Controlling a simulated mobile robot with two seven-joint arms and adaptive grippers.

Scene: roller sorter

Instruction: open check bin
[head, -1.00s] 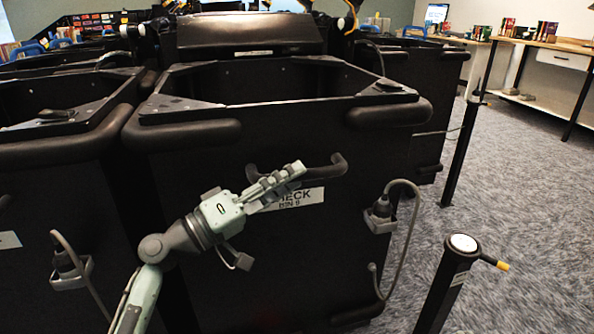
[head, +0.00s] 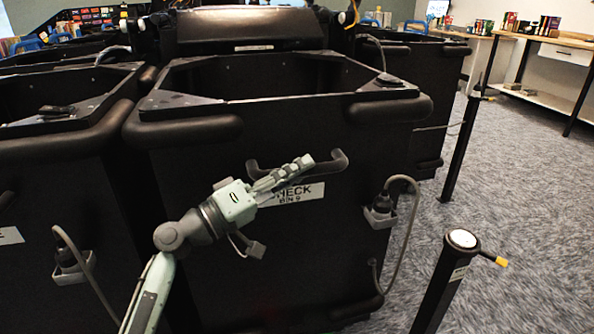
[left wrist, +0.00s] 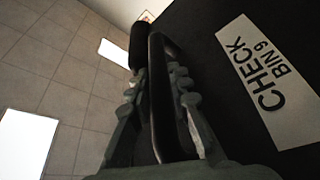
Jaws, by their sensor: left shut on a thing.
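The check bin (head: 235,145) is a tall black bin with an open top, a thick padded rim and a white "CHECK BIN 9" label (head: 292,195) on its front. A black bar handle (head: 336,164) is fixed above the label. My left gripper (head: 298,170) is shut on this handle, its fingers crossing in front of the bar and hiding part of it. In the left wrist view the bar (left wrist: 162,100) runs between the two fingers, with the label (left wrist: 265,85) to the right. My right gripper is not in view.
Another black bin (head: 55,150) stands close on the left. A plug holder (head: 380,214) with a looped cable is on the check bin's front right. A short post (head: 450,270) with a yellow tip stands to the right. Grey carpet (head: 530,200) is open further right.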

